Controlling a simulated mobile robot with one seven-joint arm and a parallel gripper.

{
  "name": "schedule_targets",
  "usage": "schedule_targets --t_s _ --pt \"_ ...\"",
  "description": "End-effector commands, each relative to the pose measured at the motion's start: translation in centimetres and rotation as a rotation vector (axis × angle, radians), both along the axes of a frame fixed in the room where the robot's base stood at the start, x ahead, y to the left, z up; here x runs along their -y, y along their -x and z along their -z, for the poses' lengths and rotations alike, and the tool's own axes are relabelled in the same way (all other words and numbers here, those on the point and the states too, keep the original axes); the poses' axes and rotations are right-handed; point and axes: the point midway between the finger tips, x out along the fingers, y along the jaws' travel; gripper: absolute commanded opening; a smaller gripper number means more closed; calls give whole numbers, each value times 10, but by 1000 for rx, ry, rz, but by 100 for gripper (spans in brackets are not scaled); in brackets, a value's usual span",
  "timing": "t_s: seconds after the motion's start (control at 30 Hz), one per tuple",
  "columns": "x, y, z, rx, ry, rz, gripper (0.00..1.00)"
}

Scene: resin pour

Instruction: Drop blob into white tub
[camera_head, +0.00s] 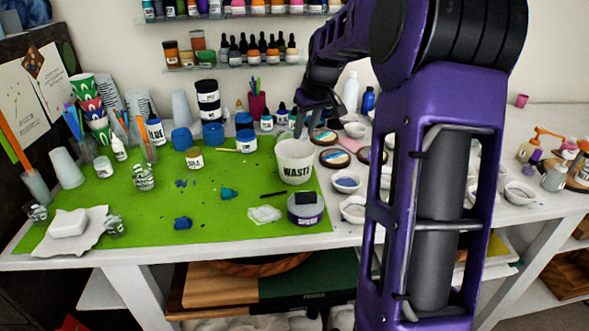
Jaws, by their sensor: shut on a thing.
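The white tub (295,163), marked WASTE, stands upright on the right part of the green mat (140,240). My gripper (316,116) is above and behind the tub's rim, slightly to its right. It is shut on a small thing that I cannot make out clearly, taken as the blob. Other small lumps lie on the mat: a teal one (228,193) left of the tub, and a dark blue one (182,223) nearer the front edge. Blue crumbs (182,183) lie farther left.
A purple-labelled tub (305,212) with a black block on top stands in front of the white tub. A crumpled clear sheet (264,214) lies beside it. Blue-lidded jars (213,133) and bottles stand behind. Small bowls (346,182) crowd the right. The front middle of the mat is fairly clear.

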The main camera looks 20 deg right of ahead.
Motion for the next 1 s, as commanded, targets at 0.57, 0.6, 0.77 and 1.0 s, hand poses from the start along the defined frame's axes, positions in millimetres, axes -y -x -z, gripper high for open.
schedule_targets --t_s 0.57,0.6,0.77,1.0 --pt "0 0 29 0 -1 0 38" --pt "0 0 29 0 -1 0 45" --pt "0 0 29 0 0 0 68" --pt "0 0 28 0 0 0 68"
